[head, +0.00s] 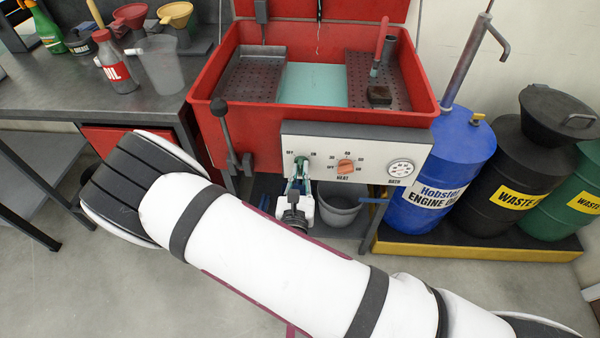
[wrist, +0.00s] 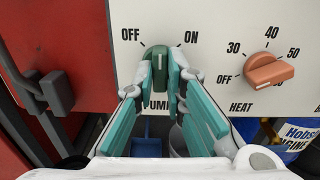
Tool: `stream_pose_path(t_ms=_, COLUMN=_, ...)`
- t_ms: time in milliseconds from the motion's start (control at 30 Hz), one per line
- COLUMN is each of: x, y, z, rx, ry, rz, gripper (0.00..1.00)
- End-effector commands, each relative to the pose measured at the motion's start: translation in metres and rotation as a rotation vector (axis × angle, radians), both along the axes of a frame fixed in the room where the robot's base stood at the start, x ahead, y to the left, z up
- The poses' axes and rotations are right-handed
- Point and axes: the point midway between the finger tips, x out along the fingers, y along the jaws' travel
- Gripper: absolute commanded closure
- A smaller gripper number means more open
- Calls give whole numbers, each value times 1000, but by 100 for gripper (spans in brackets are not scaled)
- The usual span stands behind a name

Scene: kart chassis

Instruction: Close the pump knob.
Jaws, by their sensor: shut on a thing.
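The pump knob (wrist: 157,62) is a dark green dial with a white mark on the white panel (wrist: 215,25), between the printed words OFF and ON and above the label PUMP. In the wrist view its mark points about straight up, between the two words. My gripper (wrist: 160,72) is shut on the knob, with one green-padded finger on each side. In the head view the knob (head: 302,162) shows at the panel's left, with my gripper (head: 299,178) reaching it from below. The fingers partly cover the PUMP label.
An orange heat knob (wrist: 270,72) sits right of the pump knob, and a round gauge (head: 401,168) is at the panel's right end. A dark lever (head: 226,130) stands left of the panel on the red wash basin (head: 262,125). A grey bucket (head: 341,205) stands below.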

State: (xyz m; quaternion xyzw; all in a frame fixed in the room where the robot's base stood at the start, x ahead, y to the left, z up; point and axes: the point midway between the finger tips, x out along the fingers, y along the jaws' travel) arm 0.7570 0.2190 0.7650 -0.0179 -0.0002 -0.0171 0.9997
Motion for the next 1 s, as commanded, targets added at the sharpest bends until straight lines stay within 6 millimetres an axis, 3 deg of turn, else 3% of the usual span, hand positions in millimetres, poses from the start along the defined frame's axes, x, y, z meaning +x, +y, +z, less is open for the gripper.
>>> stream_pose_path(t_ms=600, x=-1, y=0, z=-1, rx=-531, ry=21, rz=1, gripper=100)
stream_pose_path(t_ms=1000, x=-1, y=0, z=-2, rx=-728, ry=29, rz=1, gripper=100)
